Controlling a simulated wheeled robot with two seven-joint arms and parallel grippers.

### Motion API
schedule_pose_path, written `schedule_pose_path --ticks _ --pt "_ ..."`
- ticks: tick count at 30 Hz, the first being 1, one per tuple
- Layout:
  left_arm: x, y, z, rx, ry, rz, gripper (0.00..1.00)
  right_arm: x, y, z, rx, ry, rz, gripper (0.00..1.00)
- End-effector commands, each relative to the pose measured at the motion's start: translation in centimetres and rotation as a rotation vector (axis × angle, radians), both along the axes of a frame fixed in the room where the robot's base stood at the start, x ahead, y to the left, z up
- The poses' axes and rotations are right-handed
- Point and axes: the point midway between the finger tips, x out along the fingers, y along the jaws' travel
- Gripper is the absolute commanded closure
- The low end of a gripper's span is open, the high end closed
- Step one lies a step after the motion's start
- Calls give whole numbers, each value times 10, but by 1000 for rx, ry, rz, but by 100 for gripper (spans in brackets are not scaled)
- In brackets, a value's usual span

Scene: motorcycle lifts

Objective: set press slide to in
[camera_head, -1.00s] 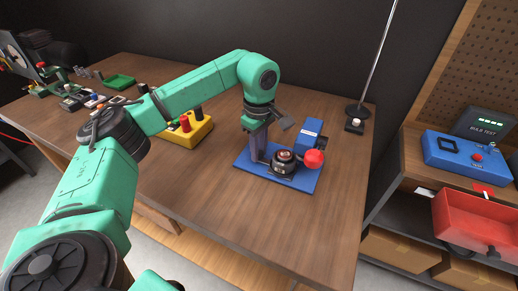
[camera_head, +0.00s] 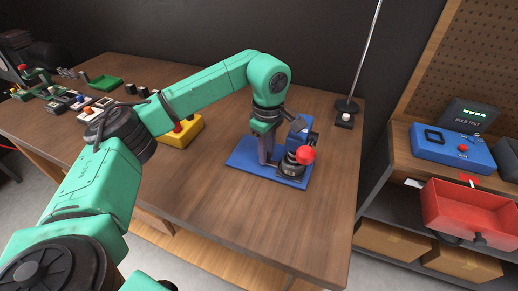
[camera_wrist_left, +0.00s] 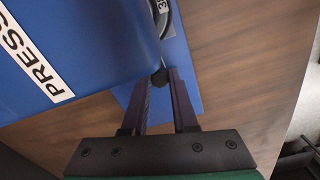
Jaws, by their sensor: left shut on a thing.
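The blue press (camera_head: 240,160) stands on the wooden table, with a red ball (camera_head: 305,155) at its front. Its dark round slide part (camera_head: 292,168) is low on the base, close beneath and beside the red ball. My left gripper (camera_head: 268,162) points down at the left of this part. In the left wrist view, the fingers (camera_wrist_left: 161,80) are shut on a small black knob (camera_wrist_left: 159,77). The blue body labelled PRESS (camera_wrist_left: 60,45) is beside them, and the edge of the round part (camera_wrist_left: 166,18) shows beyond the knob. My right gripper is out of view.
A yellow box (camera_head: 180,138) with buttons stands left of the press, partly behind my arm. A stand with a thin pole (camera_head: 345,108) is at the back right. A shelf unit with a blue tester (camera_head: 450,147) and red bin (camera_head: 465,210) is at right. The front table is clear.

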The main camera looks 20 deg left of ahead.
Motion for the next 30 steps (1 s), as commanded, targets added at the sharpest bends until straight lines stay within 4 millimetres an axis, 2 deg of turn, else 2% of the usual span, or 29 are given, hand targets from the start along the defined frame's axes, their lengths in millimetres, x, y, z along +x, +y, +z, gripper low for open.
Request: schedule_pose_path --ticks 3,4,6,16,20,23,26,29,30 --pt "0 -2 1 -6 -2 -5 100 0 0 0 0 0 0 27" --pt "0 -2 1 -6 -2 -5 70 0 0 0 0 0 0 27" --pt "0 -2 1 -6 -2 -5 43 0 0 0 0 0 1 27" --pt "0 -1 1 -3 0 -3 43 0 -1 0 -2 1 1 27" --pt "1 -1 13 -3 -4 -3 43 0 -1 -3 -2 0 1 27" --pt "1 -1 34 -3 -6 -2 43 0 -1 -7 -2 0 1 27" --pt "1 -2 62 -3 -6 -4 43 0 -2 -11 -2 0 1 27" --pt "0 -2 95 -3 -5 -5 43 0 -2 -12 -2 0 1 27" --pt "1 -2 110 -1 -6 -4 43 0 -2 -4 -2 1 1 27"
